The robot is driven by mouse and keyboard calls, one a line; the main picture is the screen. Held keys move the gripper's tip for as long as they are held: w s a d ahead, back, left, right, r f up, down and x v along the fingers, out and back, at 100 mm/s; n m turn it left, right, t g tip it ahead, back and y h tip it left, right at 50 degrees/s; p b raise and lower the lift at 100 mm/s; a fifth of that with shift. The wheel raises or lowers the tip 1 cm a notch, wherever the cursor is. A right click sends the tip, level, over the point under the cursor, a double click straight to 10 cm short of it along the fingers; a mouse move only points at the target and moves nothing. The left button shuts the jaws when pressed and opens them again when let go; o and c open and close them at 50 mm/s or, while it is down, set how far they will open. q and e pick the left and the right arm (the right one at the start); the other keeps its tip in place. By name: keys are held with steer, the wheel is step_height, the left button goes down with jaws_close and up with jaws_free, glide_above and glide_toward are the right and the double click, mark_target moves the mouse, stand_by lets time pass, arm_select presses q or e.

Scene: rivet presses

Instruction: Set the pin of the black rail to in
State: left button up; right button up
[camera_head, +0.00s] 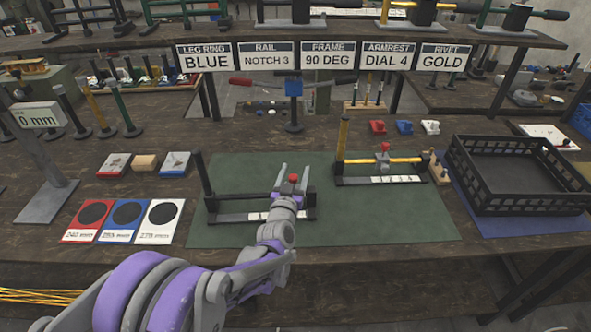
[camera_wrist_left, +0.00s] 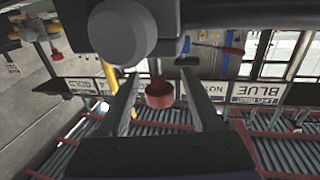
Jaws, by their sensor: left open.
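The black rail (camera_head: 240,216) lies on the green mat, with a black post (camera_head: 206,178) upright at its left end and a white number strip along it. Its pin has a red knob (camera_head: 293,178), near the rail's right end. My left gripper (camera_head: 292,177) is open, with its fingers at either side of the knob. In the left wrist view the red knob (camera_wrist_left: 159,93) hangs below a dark block, between the two open fingers (camera_wrist_left: 158,105), with gaps on both sides. Whether the pin is in or out cannot be told. My right gripper is not in view.
A yellow rail (camera_head: 405,161) with its own red-knobbed pin stands on the green mat (camera_head: 350,220) to the right. A black crate (camera_head: 480,205) is further right. A blue-topped post (camera_head: 293,90) stands behind. Coloured cards (camera_head: 125,236) lie at left.

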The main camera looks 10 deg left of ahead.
arm_select(q)
steer(key=shift+w, duration=0.55)
jaws_close()
stand_by(1.1)
